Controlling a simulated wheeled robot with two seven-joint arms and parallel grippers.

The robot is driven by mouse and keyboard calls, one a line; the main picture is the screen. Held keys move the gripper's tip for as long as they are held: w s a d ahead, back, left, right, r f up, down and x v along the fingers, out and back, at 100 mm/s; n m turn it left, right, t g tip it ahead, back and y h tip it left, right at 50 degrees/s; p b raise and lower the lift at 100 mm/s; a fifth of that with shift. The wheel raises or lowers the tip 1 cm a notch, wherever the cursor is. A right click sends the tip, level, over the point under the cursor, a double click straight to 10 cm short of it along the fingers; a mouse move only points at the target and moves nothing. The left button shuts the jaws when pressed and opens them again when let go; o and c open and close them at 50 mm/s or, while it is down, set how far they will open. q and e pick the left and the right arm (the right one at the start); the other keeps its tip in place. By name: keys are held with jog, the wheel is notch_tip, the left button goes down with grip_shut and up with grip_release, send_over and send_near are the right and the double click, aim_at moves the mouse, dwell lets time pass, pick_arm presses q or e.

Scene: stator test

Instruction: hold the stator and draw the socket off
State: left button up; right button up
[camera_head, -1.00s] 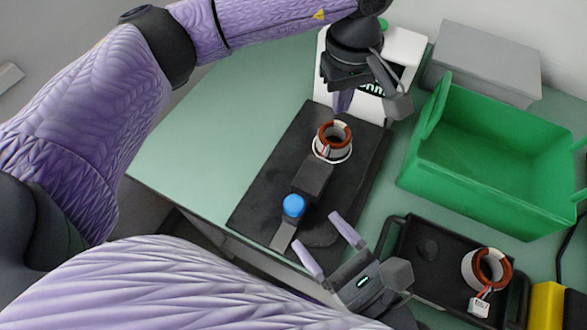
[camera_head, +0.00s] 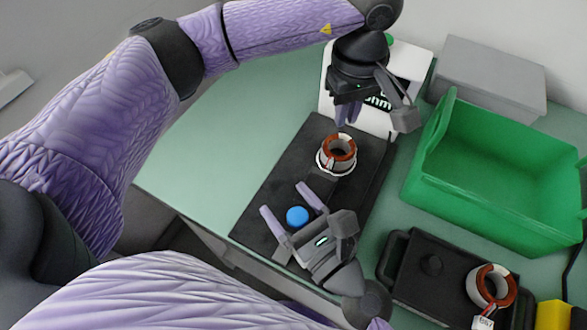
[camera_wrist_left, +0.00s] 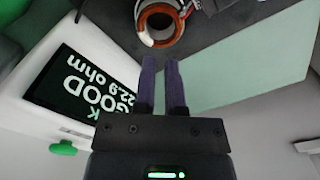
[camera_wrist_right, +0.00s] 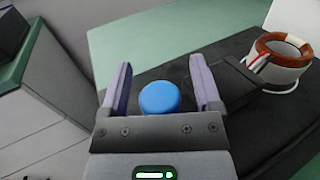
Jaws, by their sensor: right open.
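The stator (camera_head: 326,159), a ring with orange-brown windings, stands on the black fixture plate (camera_head: 283,163). It also shows in the left wrist view (camera_wrist_left: 147,40) and right wrist view (camera_wrist_right: 283,80). A dark block (camera_wrist_right: 232,82), apparently the socket, lies between the stator and a blue knob (camera_wrist_right: 160,99); in the head view my right gripper partly hides it. My right gripper (camera_head: 287,205) is open, its fingers either side of the blue knob; contact is unclear. My left gripper (camera_head: 346,116) hovers beyond the stator, fingers slightly apart and empty, with the stator beyond its tips.
A white tester (camera_wrist_left: 75,90) behind the stator reads GOOD, 22.9 ohm. A green bin (camera_head: 480,203) stands right, before a grey box (camera_head: 490,75). A black tray (camera_head: 420,285) at front right holds another stator (camera_head: 478,288). The table's left side is clear.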

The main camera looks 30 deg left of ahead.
aim_at(338, 150)
pick_arm(q)
jog(key=o, duration=0.5)
jog(key=r+n, duration=0.1)
jog(key=n, duration=0.2)
jog(key=shift+w+a+r, duration=0.1)
jog(key=shift+r, duration=0.3)
jog(key=shift+c, duration=0.2)
jog(key=shift+o, duration=1.3)
jog(key=shift+f+n, duration=0.1)
jog(key=shift+n, duration=0.5)
jog(key=o, duration=0.4)
notch_tip(338, 150, down, 12)
jog(key=shift+r, duration=0.2)
jog(key=c, duration=1.3)
jog(key=shift+c, duration=0.2)
pick_arm(e)
grip_shut()
